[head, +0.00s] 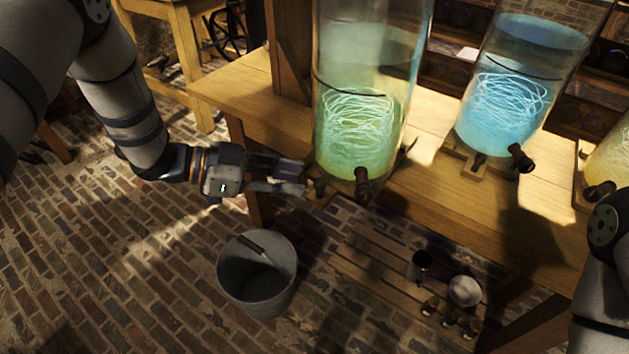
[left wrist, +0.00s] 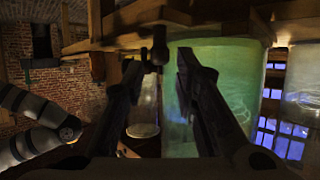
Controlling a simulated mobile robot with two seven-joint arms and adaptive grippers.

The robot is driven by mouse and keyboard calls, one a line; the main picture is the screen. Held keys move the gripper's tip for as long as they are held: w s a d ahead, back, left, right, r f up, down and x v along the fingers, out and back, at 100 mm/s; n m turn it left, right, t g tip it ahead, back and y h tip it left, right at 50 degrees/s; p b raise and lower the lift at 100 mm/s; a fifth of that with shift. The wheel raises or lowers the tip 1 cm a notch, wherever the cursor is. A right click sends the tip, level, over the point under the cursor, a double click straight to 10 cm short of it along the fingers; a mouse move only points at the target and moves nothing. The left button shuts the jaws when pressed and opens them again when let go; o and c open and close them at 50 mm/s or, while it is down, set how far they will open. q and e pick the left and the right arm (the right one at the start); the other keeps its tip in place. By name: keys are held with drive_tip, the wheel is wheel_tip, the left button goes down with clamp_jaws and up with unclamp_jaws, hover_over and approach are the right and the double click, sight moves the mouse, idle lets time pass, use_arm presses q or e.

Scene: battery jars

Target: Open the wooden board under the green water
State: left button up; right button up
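The green water glows in a tall glass jar (head: 358,130) on the table, with pale swirling strands in it. A dark tap (head: 362,186) sticks out at the jar's lower front. A small wooden board with a dark knob (head: 319,186) shows partly under the jar, left of the tap. My left gripper (head: 304,177) is open and empty, its fingertips close to the knob at the table's front edge. I cannot tell whether they touch it. In the left wrist view the open fingers (left wrist: 163,62) point toward a dark knob-like part (left wrist: 159,48) beside the green jar (left wrist: 215,100). My right gripper is out of view.
A blue-water jar (head: 505,95) with its own tap and board stands to the right, and a yellow one (head: 610,160) at the right edge. A metal bucket (head: 256,285) stands on the brick floor below my left gripper. A low slatted shelf (head: 375,275) holds small vessels.

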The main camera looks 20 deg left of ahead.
use_arm(q)
drive_tip(key=v, duration=0.5)
drive_tip(key=shift+s+a+r, duration=0.1)
drive_tip(key=shift+s+a, duration=0.05)
drive_tip(key=shift+a, duration=0.1)
drive_tip(key=s+f+n+y+p, duration=0.2)
drive_tip(key=s+f+n+y, duration=0.7)
drive_tip(key=s+f, duration=0.55)
drive_tip(key=s+f+n+g+y, duration=0.1)
drive_tip(key=s+g, duration=0.3)
drive_tip(key=s, duration=0.7)
drive_tip(key=s+a+f+n+g+y, duration=0.1)
drive_tip(key=s+f+n+g+y, duration=0.1)
drive_tip(key=s, duration=1)
drive_tip(key=shift+a+n+g, duration=0.2)
drive_tip(key=shift+n+g, duration=0.5)
drive_tip(key=shift+g, duration=0.4)
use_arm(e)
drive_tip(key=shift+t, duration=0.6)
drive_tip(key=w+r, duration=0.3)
